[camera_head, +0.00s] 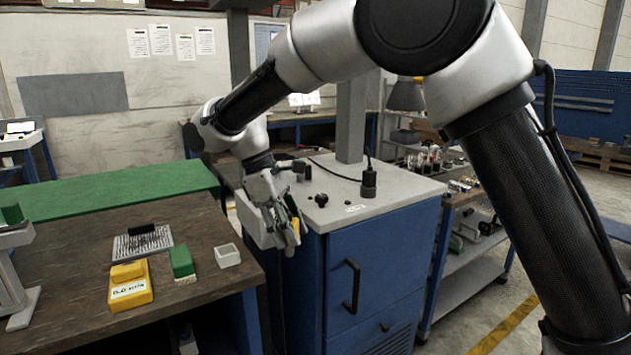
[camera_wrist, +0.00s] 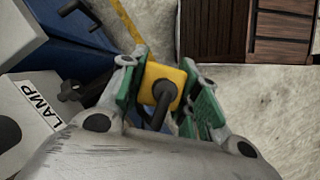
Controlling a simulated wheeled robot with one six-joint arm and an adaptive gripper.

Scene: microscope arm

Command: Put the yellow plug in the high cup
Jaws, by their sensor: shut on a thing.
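My gripper (camera_head: 290,238) is shut on the yellow plug (camera_wrist: 162,80), beside the front left corner of the blue cabinet. In the wrist view the plug sits between the green-padded fingers (camera_wrist: 160,95), with a dark cable or stem bending from its face. In the head view only a sliver of yellow shows between the fingers. A small white open square cup (camera_head: 228,256) stands on the brown workbench. A pale box-like shape (camera_head: 250,228) shows left of my gripper, partly hidden by it. I cannot tell which of these is the high cup.
The blue cabinet (camera_head: 375,270) has a grey top with black knobs and a LAMP label (camera_wrist: 45,112). A post rises behind. On the workbench (camera_head: 190,230) are a yellow block (camera_head: 130,290), a green block (camera_head: 182,262) and a grey pad (camera_head: 142,243). Floor shows below my gripper.

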